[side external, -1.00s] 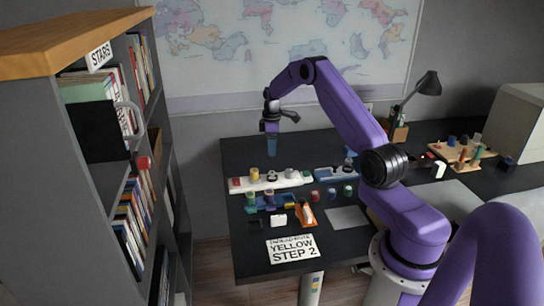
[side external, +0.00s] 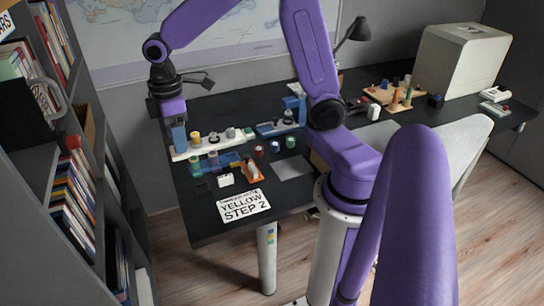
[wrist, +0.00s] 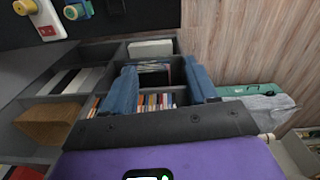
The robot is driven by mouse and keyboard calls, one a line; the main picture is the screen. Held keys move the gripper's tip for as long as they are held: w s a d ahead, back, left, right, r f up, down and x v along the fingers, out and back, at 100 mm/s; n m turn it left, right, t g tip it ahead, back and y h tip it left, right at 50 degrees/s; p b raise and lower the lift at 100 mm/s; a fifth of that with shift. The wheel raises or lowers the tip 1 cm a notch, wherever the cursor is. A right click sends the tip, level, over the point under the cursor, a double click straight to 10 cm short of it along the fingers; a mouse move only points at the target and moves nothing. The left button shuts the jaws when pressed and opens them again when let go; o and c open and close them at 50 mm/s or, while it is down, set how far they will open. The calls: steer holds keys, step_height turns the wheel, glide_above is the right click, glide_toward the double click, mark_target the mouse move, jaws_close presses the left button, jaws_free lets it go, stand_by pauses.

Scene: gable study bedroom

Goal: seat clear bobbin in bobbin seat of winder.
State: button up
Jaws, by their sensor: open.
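My gripper (wrist: 162,87) is open and empty; its two blue fingers are apart in the wrist view, with the bookcase and floor beyond them. In the side view my gripper (side external: 179,136) hangs by the left end of the white base (side external: 180,155), overlapping it in the picture. The white base carries a yellow spool (side external: 195,138) and several grey or pale pieces. A blue device (side external: 278,127), possibly the winder, stands to its right. I cannot tell which piece is the clear bobbin, nor make out the bobbin seat.
A blue tray (side external: 205,168) with spools lies in front of the white base. Red (side external: 258,151), teal (side external: 275,147) and green (side external: 290,142) small pieces stand to its right. A bookcase (side external: 70,190) is left of the desk. A "YELLOW STEP 2" card (side external: 243,205) lies at the front.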

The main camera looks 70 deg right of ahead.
steer(key=s+a+n, duration=0.1)
steer(key=s+n, duration=0.1)
steer(key=s, duration=2.1)
steer(key=shift+s+r+n, duration=0.3)
steer(key=shift+s+r, duration=0.05)
